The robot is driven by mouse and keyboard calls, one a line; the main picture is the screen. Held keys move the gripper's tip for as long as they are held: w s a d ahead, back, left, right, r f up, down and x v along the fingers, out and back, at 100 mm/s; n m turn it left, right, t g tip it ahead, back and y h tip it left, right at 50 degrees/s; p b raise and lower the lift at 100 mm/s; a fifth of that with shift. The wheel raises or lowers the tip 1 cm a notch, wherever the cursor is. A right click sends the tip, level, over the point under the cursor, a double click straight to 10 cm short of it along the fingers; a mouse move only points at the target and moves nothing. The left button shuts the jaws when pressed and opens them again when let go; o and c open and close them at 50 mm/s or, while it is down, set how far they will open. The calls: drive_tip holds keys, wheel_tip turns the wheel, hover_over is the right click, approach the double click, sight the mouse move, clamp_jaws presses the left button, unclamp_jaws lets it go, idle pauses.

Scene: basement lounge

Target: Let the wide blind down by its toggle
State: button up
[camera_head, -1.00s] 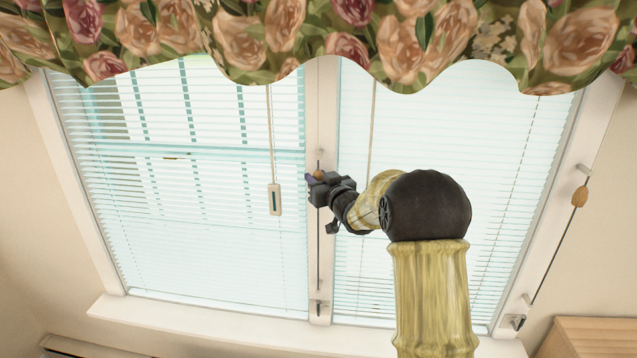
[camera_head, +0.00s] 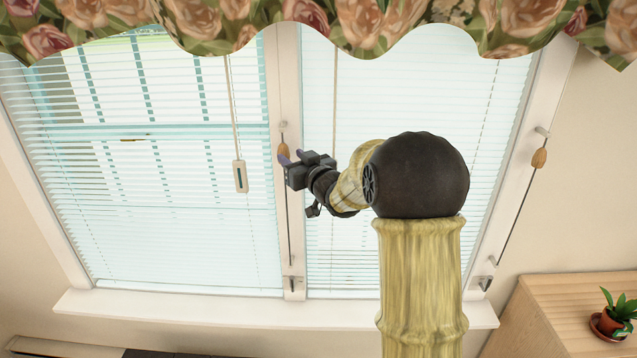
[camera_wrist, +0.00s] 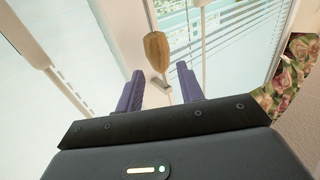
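A wooden toggle (camera_head: 282,152) hangs on a cord along the middle window post, between two white slatted blinds. The left blind (camera_head: 150,220) looks wider than the right blind (camera_head: 420,110); both have slats down most of their windows. A second wooden toggle (camera_head: 539,158) hangs on a cord at the right window frame. My gripper (camera_head: 292,158) is beside the middle toggle, its purple fingers apart. In the wrist view, the toggle (camera_wrist: 156,47) shows beyond the fingertips, between their lines; my gripper (camera_wrist: 160,76) is open and empty. I cannot tell the exact gap.
A pale slotted pull (camera_head: 240,176) hangs before the left blind. Metal cleats sit low on the middle post (camera_head: 292,284) and right frame (camera_head: 487,283). A floral valance (camera_head: 350,22) hangs above. A wooden cabinet (camera_head: 545,320) with a potted plant (camera_head: 616,316) stands at right.

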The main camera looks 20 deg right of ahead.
drive_tip(key=b+v, duration=0.2)
drive_tip(key=v, duration=0.9)
drive_tip(key=shift+s+b, duration=0.3)
drive_tip(key=shift+b, duration=0.05)
drive_tip(key=shift+d, duration=0.1)
drive_tip(key=s+f+m+g+h, duration=0.3)
drive_tip(key=s+f+g+h, duration=0.3)
drive_tip(key=f, duration=0.7)
drive_tip(key=s+a+f+g, duration=0.2)
drive_tip(key=s+f+g, duration=0.2)
drive_tip(key=s, duration=0.5)
drive_tip(key=s+a+f+g+y, duration=0.1)
drive_tip(key=s+f+g, duration=0.3)
drive_tip(key=s, duration=0.5)
wheel_tip(320, 180, down, 3)
drive_tip(key=shift+a+r+g, duration=0.25)
drive_tip(key=shift+a+g, duration=0.15)
drive_tip(key=shift+a, duration=0.3)
drive_tip(key=shift+w, duration=0.1)
